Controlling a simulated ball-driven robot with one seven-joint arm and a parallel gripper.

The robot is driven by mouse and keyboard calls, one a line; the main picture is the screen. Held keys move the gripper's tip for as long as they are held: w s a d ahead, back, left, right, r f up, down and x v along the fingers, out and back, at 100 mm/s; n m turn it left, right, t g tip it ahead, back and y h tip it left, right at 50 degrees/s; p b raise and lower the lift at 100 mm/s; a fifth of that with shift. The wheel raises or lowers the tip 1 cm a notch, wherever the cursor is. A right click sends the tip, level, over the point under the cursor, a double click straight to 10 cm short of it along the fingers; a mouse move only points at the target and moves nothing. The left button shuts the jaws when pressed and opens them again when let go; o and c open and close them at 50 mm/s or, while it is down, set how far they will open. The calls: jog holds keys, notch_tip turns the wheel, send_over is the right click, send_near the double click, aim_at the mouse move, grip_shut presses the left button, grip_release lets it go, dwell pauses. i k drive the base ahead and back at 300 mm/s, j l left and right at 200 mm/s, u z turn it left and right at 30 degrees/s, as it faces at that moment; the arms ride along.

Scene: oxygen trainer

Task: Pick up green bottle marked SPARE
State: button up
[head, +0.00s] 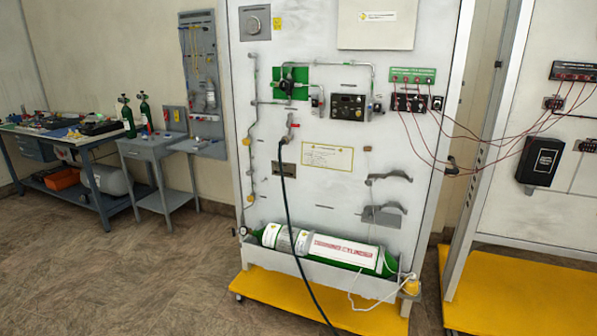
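Two slim green bottles with dark tops stand upright side by side at the left in the head view, near the blue-framed bench and the small grey table. One is the left green bottle (127,117); the other is the right green bottle (146,112). They are too small for me to read any SPARE mark. A large green and white cylinder (330,249) lies on its side in a grey tray at the foot of the white panel; its red lettering is hard to read, and SPARE is not legible. My gripper is not in view.
The blue-framed workbench (86,145) holds clutter. The small grey table (149,151) stands beside it. The white panel (330,150) stands on a yellow wheeled base (262,289). A dark hose (293,225) hangs to the floor in front. Brown floor (150,270) is open at the left.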

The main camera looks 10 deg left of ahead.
aim_at(128, 117)
jog(key=i+j+u, duration=0.25)
jog(key=j+u, duration=0.15)
jog(key=i+j+u, duration=0.25)
jog(key=u, duration=0.15)
jog(key=i+j+u, duration=0.5)
jog(key=i+u, duration=0.55)
jog(key=i, duration=2.4)
jog(key=i+j+z, duration=0.15)
jog(key=i, duration=0.85)
jog(key=i+j+z, duration=0.1)
jog(key=i+z, duration=0.2)
jog(key=i, duration=0.15)
jog(key=i+j+z, duration=0.2)
jog(key=i+z, duration=0.15)
jog(key=i+j+z, duration=0.3)
jog(key=i+l, duration=0.1)
jog(key=i, duration=0.35)
